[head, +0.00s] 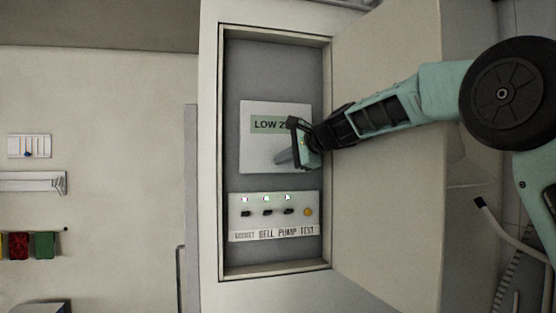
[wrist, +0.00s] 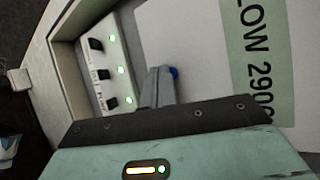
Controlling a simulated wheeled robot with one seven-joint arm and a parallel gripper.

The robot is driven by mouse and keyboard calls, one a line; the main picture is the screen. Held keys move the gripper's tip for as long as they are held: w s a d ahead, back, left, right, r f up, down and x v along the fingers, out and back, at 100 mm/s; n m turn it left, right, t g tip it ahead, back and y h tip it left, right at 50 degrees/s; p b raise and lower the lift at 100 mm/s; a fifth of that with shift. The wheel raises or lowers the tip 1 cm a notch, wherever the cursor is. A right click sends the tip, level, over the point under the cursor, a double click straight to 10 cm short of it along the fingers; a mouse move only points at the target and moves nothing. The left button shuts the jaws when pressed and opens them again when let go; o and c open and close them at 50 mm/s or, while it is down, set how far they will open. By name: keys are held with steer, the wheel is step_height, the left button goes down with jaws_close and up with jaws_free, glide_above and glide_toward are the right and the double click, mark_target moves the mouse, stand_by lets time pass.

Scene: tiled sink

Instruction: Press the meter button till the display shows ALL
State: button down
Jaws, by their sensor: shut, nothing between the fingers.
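The meter (head: 257,151) is a white panel inside an open recessed cabinet. Its green display (head: 264,125) is partly covered by my gripper in the head view; in the wrist view the display (wrist: 262,60) reads LOW with digits that look like 290, the end cut off. A blue meter button (wrist: 174,72) shows just beyond my fingertips in the wrist view; it is hidden in the head view. My gripper (head: 281,158) is shut and empty, in front of the lower right part of the meter. Its fingertips are at or very near the button; I cannot tell if they touch.
Below the meter is a switch panel (head: 274,232) with several black switches, green lights and an orange button, labelled BELL PUMP TEST. The cabinet frame (head: 223,150) surrounds both panels, and its open door (head: 385,200) lies to the right under my arm.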

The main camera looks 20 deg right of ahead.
steer(key=shift+w, duration=0.25)
steer(key=shift+s, duration=0.1)
stand_by(0.4)
steer(key=shift+s+b, duration=0.4)
steer(key=shift+s, duration=0.35)
steer(key=shift+s+b, duration=1.25)
steer(key=shift+s, duration=1.3)
